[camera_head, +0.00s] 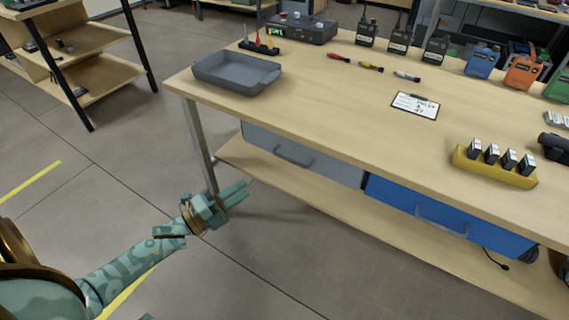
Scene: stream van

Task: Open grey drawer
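The grey drawer (338,168) hangs under the left part of the wooden workbench top. Its front is flush beside the blue drawer and it looks shut. Its grey bar handle (293,158) sticks out from the front. My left gripper (243,191), teal with a brass-coloured wrist, is in front of the bench near its left leg. It is left of and lower in the picture than the handle, and apart from it. Its fingers lie close together in this view, so I cannot tell whether they are parted. I see nothing held. My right gripper is not in view.
The blue drawer (445,215) is to the right. A lower wooden shelf (380,228) runs beneath both drawers. A metal bench leg (197,140) stands just behind my gripper. A grey tray (237,73) sits on the bench's left corner. The floor in front is clear.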

